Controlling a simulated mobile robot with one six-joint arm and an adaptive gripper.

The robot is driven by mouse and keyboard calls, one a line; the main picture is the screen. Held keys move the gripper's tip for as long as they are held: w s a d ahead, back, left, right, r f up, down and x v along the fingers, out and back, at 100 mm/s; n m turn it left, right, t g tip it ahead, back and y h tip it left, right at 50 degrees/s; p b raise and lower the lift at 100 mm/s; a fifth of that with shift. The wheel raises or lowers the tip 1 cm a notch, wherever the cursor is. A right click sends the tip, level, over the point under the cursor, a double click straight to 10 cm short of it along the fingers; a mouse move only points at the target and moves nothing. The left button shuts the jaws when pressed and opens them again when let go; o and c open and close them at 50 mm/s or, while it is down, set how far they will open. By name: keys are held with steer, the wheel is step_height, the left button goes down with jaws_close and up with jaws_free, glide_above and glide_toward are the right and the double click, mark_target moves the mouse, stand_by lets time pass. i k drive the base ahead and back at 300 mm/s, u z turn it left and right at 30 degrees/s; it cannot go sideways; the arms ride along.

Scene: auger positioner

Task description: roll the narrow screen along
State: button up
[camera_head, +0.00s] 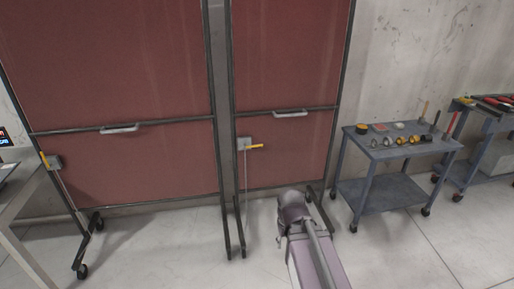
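The narrow screen (290,75) stands right of centre, a dark red panel in a dark metal frame on legs. It has a horizontal bar across it and a pale handle (290,114) on that bar. Lower on its left side is a small grey box with a yellow lever (254,146), and a thin rod hangs below it. Part of my arm rises from the bottom edge in front of the screen's lower right. No fingers of my gripper can be made out.
A wider red screen (120,60) stands close on the left, with its own handle and castors. A wheeled blue-grey cart (385,195) with small parts on top stands right of the narrow screen. Another cart (490,155) is farther right. A table edge (22,190) is at left. Foreground floor is mostly clear.

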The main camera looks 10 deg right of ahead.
mark_target(288, 55)
steer(key=z, duration=0.05)
steer(key=i, duration=0.9)
steer(key=u, duration=0.1)
